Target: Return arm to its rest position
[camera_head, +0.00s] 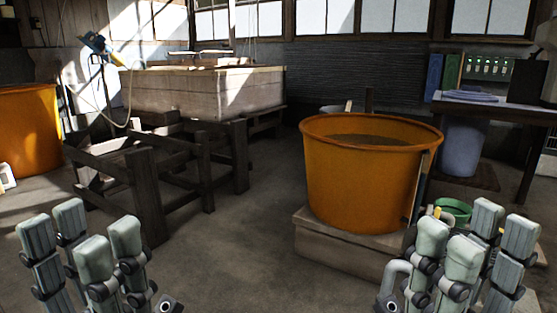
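My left gripper (82,238) is at the bottom left. Its grey-green fingers point up and stand apart, with floor visible between them and nothing held. My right gripper (476,238) is at the bottom right, fingers also up. Its two pairs of fingers stand apart, and I see nothing between them. Both wrists and most of both arms are below the frame. The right gripper overlaps the lower right of an orange tub's stand in the picture; I see no clear contact.
The orange tub (350,185) sits on a low wooden stand (345,243) at centre right. A green bowl (454,208) is behind my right gripper. A wooden vat (205,92) and dark wooden frame (150,195) stand left. Another orange tub (28,130) is far left. Middle floor is clear.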

